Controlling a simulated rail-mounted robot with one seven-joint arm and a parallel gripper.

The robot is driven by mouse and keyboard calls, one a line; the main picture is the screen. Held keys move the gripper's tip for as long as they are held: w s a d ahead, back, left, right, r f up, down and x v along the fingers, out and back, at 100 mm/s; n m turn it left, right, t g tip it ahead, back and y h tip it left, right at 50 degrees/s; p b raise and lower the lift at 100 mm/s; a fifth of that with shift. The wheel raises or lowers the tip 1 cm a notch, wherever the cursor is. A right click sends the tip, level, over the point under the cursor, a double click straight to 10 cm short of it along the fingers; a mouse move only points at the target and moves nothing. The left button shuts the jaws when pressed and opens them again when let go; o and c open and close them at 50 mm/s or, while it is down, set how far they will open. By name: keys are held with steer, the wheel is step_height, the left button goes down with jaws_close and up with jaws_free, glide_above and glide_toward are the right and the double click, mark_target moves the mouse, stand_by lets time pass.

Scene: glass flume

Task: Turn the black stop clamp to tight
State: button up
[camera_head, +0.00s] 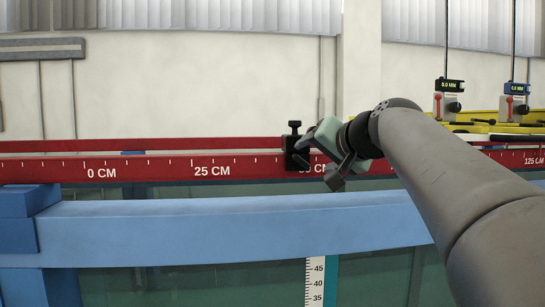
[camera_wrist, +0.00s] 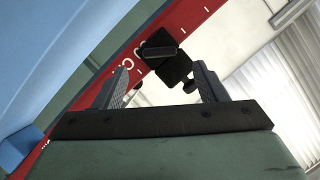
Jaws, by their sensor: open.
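The black stop clamp (camera_head: 292,152) sits on the red rail just left of the 50 cm mark, with a small black knob (camera_head: 294,125) upright on top. My gripper (camera_head: 316,160) is just right of the clamp in the head view and partly overlaps the rail markings. In the wrist view the clamp (camera_wrist: 164,54) lies ahead, between and slightly beyond the open fingers of my gripper (camera_wrist: 162,72). No contact shows, and nothing is held. How tight the clamp is cannot be seen.
The red rail (camera_head: 140,168) with its white scale runs across, above the flume's blue beam (camera_head: 230,231). A yellow carriage (camera_head: 480,127) with two gauges (camera_head: 449,87) stands at the right. The rail left of the clamp is clear.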

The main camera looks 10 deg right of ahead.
mark_target(303, 161)
steer(key=p+x, duration=0.1)
steer(key=x, duration=0.5)
steer(key=shift+w, duration=0.2)
steer(key=shift+c, duration=0.3)
steer(key=c, duration=0.9)
